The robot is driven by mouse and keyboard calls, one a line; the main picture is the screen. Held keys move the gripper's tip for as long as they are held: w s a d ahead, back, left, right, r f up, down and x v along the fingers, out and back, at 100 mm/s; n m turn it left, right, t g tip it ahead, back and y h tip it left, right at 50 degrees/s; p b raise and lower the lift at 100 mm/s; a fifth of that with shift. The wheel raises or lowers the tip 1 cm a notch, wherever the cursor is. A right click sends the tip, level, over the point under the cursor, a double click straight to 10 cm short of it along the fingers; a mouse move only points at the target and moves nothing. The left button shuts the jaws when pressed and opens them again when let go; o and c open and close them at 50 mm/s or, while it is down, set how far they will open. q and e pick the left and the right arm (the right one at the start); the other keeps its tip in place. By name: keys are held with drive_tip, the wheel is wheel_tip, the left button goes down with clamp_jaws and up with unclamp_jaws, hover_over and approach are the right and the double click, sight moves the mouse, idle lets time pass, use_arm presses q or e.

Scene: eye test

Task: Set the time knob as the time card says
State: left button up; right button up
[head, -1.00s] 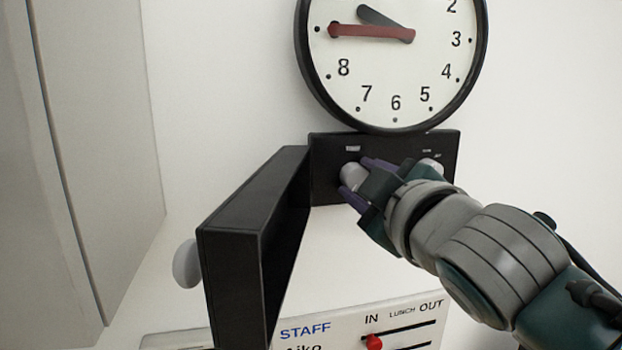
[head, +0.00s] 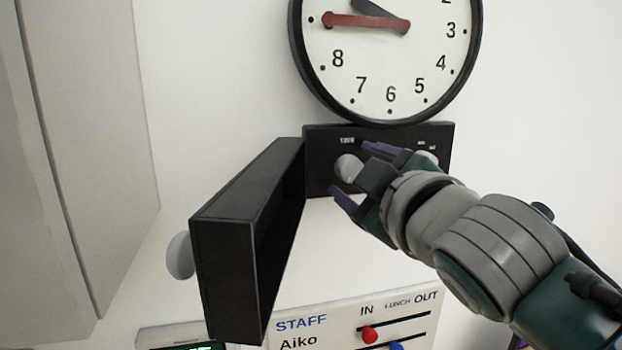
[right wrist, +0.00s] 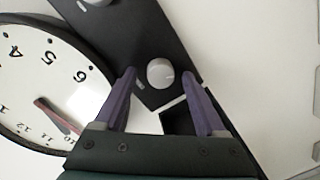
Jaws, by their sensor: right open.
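A grey round knob (head: 348,168) sits on the left of the black panel (head: 320,184) under the wall clock (head: 392,75). The knob also shows in the right wrist view (right wrist: 160,73), with a small mark on its face. The clock's red hand points at the 9 position and its dark hand up and left, toward about 10. My right gripper (head: 352,170) is open, its purple fingers apart on either side of the knob, with gaps between. A second knob (head: 428,157) at the panel's right is partly hidden by my gripper. I see no time card.
A black cover (head: 235,255) stands swung open at the panel's left, with a grey pull (head: 180,255) on its outer face. Below is a white STAFF board (head: 300,340) with red and blue sliders. A pale cabinet (head: 85,150) stands at left.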

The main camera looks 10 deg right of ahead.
drive_tip(key=s+b, duration=0.3)
drive_tip(key=s, duration=0.6)
drive_tip(key=shift+s+d+r, duration=0.15)
drive_tip(key=shift+s+r, duration=0.15)
drive_tip(key=s+d+f+m+g+p, duration=0.1)
drive_tip(key=s+f+m+g+p, duration=0.1)
drive_tip(key=s+f+g, duration=0.2)
drive_tip(key=s+d+f+m+g+p, duration=0.1)
drive_tip(key=s+f+m+g+p, duration=0.1)
drive_tip(key=s, duration=0.9)
drive_tip(key=s+d+f+m+g+p, duration=0.1)
drive_tip(key=s+f+m+g+p, duration=0.2)
drive_tip(key=s+f+g, duration=0.4)
drive_tip(key=shift+s+m+g, duration=0.3)
drive_tip(key=shift+s+m, duration=0.25)
drive_tip(key=shift+m, duration=0.15)
drive_tip(key=shift+w+f, duration=0.1)
